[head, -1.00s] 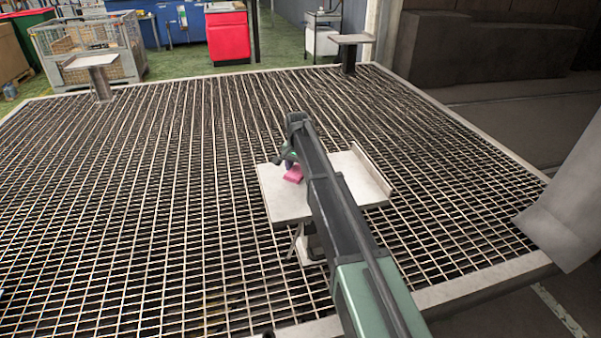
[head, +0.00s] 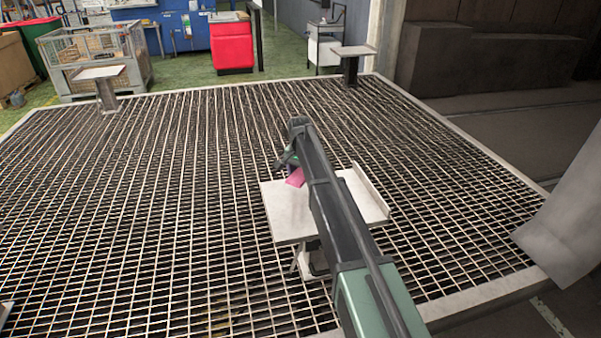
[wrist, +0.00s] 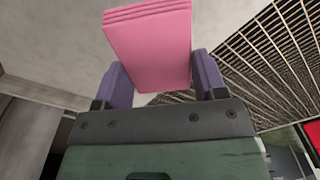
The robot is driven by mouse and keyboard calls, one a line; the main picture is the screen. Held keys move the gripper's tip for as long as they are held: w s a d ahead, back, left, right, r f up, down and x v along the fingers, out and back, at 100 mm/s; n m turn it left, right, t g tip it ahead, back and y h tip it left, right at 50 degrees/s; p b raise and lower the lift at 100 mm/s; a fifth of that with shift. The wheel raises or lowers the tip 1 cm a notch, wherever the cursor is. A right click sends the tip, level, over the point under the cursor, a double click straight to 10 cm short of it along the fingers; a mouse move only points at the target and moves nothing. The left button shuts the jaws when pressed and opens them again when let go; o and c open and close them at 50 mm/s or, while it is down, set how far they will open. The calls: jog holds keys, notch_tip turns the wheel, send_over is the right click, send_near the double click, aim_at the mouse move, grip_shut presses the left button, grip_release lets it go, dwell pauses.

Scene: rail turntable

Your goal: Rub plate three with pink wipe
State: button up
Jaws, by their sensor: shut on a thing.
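My gripper (wrist: 163,82) is shut on a pink wipe (wrist: 150,45), a folded pad between its two purple fingers. In the head view the pink wipe (head: 295,178) shows at the far edge of a pale plate (head: 290,220) on a short stand. My arm crosses over this plate and hides its middle. In the wrist view the wipe lies over or close to the pale plate surface (wrist: 50,35); I cannot tell if they touch. No number shows on the plate, so I cannot tell which one is plate three.
Other plates on posts stand at the back left (head: 98,72) and back right (head: 353,51) of the grating (head: 180,200). A wire crate (head: 95,60) and a red cabinet (head: 231,45) are beyond it. The grating around the near plate is mostly clear.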

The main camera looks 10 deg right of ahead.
jog(key=shift+r+p, duration=1.6)
jog(key=shift+f, duration=0.2)
